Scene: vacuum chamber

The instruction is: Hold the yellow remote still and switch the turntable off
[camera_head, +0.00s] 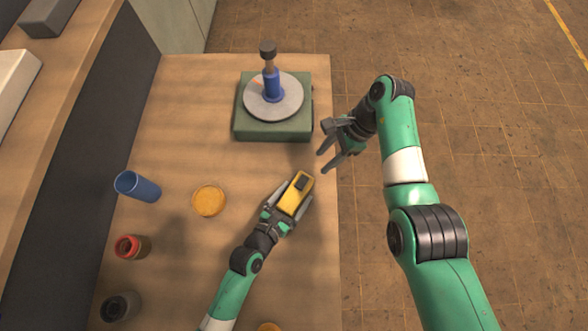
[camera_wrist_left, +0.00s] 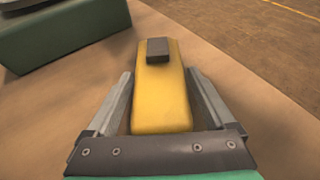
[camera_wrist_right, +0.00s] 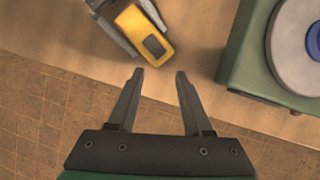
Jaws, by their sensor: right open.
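The yellow remote (camera_head: 295,193), with a dark block near one end, lies between the fingers of my left gripper (camera_head: 288,198). In the left wrist view the fingers flank the remote (camera_wrist_left: 160,95) on both sides; I cannot tell whether they press on it. The turntable (camera_head: 245,125) is a green box with a grey disc, at the table's far right; its side also shows in the right wrist view (camera_wrist_right: 238,70). My right gripper (camera_head: 333,148) is open and empty beside the table's right edge, apart from the turntable. I cannot make out the turntable's switch clearly.
A blue bottle-like object (camera_head: 271,84) with a dark top stands on the disc. A blue cup (camera_head: 138,187), a red-rimmed jar (camera_head: 132,247), a dark jar (camera_head: 120,307) and an orange disc (camera_head: 208,201) are on the left. The table between the remote and turntable is clear.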

